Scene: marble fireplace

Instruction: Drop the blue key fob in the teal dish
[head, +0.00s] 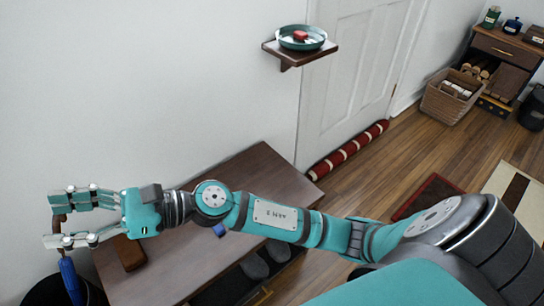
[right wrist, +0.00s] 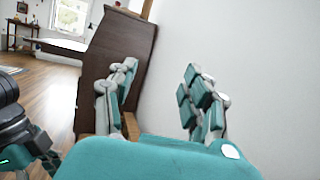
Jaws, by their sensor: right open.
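The teal dish (head: 290,44) sits on a small brown wall shelf beside the white door, with a red object and something pale in it. A small blue object, seemingly the blue key fob (head: 219,231), lies on the dark wooden bench just below my right arm, which may partly cover it. My right gripper (head: 53,220) is open at the far left, past the bench's end and well away from both fob and dish. Its spread fingers also show in the right wrist view (right wrist: 157,82), with nothing held. My left gripper is not in view.
The bench (head: 185,270) carries a brown item (head: 128,253). A blue umbrella (head: 71,282) stands in a dark bin at lower left, its handle near the right gripper's fingers. Shoes (head: 254,267) sit under the bench. The wall shelf (head: 288,59) juts out above.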

